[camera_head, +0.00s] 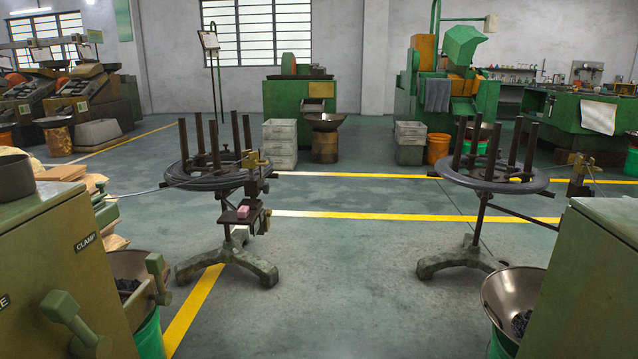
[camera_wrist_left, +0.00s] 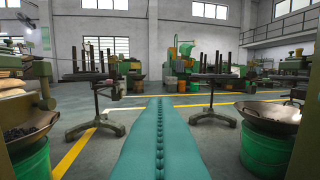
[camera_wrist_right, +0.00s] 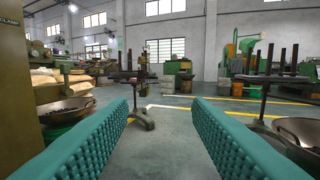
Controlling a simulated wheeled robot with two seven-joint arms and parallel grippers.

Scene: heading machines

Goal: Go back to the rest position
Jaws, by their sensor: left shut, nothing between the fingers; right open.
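My left gripper (camera_wrist_left: 160,110) shows in the left wrist view. Its two teal, studded fingers are pressed together along the middle, with nothing between them. My right gripper (camera_wrist_right: 162,105) shows in the right wrist view. Its teal fingers stand wide apart, with only the floor and a distant wire stand between them. Both grippers point forward into the room and touch nothing. Neither gripper nor arm shows in the head view.
Two wire-coil stands, one left (camera_head: 226,180) and one right (camera_head: 492,183), stand ahead on the floor. Green machines flank me at left (camera_head: 60,270) and right (camera_head: 600,270). A metal bowl (camera_head: 497,300) sits by the right machine. The floor between the stands is clear.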

